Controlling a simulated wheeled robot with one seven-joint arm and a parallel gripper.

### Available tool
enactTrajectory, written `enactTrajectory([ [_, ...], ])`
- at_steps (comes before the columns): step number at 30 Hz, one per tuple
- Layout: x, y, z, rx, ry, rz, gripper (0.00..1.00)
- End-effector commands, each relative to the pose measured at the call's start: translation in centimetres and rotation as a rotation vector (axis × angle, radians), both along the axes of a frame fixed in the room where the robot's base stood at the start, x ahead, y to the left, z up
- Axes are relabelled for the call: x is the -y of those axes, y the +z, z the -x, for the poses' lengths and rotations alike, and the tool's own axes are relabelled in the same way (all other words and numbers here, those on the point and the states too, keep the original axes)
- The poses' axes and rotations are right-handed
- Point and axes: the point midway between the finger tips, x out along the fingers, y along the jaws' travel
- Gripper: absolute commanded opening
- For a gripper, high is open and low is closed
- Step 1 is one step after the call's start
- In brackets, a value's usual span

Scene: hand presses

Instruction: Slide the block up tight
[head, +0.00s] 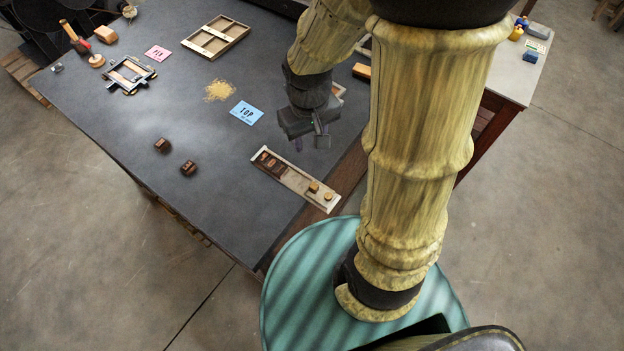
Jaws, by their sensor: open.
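A long shallow wooden tray (298,180) lies near the table's front right edge. Dark brown blocks (270,163) sit together at its far left end. Two more dark brown blocks, one (162,144) and another (188,167), stand loose on the table left of the tray. My gripper (310,144) is open and points down above the table, just beyond the tray. I see nothing clearly held in it.
A blue card marked TOP (246,112), a sandy patch (219,91), a pink card (158,53) and a wooden frame (216,39) lie farther back. A small metal-and-wood frame (130,75) and a mallet (74,37) are at the back left. The table's front left is clear.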

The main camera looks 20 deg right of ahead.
Motion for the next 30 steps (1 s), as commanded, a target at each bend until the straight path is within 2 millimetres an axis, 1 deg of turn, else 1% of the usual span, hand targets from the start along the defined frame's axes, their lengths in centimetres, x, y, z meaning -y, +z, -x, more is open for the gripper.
enactTrajectory([
  [1,-0.5,-0.4,-0.8,-0.053,0.050,0.014,0.42],
  [6,-1.9,-2.3,-3.0,-0.238,0.235,0.073,0.42],
  [12,-3.0,-4.3,-5.0,-0.399,0.396,0.124,0.42],
  [18,-3.3,-5.0,-5.6,-0.446,0.444,0.143,0.42],
  [26,-3.3,-5.0,-5.6,-0.445,0.444,0.142,0.42],
  [30,-3.1,-5.5,-5.4,-0.447,0.442,0.142,0.42],
])
